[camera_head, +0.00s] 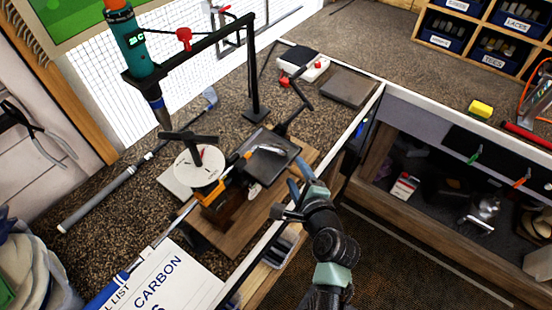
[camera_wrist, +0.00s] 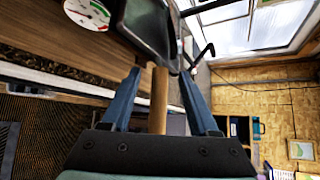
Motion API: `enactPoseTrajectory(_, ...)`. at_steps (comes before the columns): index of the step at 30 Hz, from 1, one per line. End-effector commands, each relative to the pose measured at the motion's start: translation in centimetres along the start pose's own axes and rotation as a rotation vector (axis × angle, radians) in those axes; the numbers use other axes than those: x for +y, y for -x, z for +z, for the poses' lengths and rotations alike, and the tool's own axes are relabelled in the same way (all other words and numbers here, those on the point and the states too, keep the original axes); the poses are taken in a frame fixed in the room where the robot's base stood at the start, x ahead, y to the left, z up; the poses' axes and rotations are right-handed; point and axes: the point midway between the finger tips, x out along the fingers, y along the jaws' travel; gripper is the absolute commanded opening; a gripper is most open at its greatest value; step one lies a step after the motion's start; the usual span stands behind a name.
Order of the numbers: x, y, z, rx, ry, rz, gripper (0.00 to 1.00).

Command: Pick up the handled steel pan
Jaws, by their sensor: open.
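The steel pan (camera_head: 268,153) is a dark, square, shallow tray on the workbench, just beyond my gripper (camera_head: 299,177) in the head view. In the wrist view, the pan (camera_wrist: 150,27) is at the top centre, partly cut off by the frame edge. A light wooden handle (camera_wrist: 158,105) runs from near the pan down between the two blue fingers. My gripper (camera_wrist: 161,75) is open, with a finger on either side of the handle and gaps visible on both sides. The handle is hard to make out in the head view.
A golf club (camera_head: 125,175) lies at left. A dark flat plate (camera_head: 347,87) is farther back. The bench edge is beside my arm.

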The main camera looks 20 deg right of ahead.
Motion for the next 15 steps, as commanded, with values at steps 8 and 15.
enactPoseTrajectory(8,-0.02,-0.07,0.03,-0.001,0.000,-0.001,0.52)
enactPoseTrajectory(15,-0.01,-0.05,0.02,0.000,0.000,0.000,0.09)
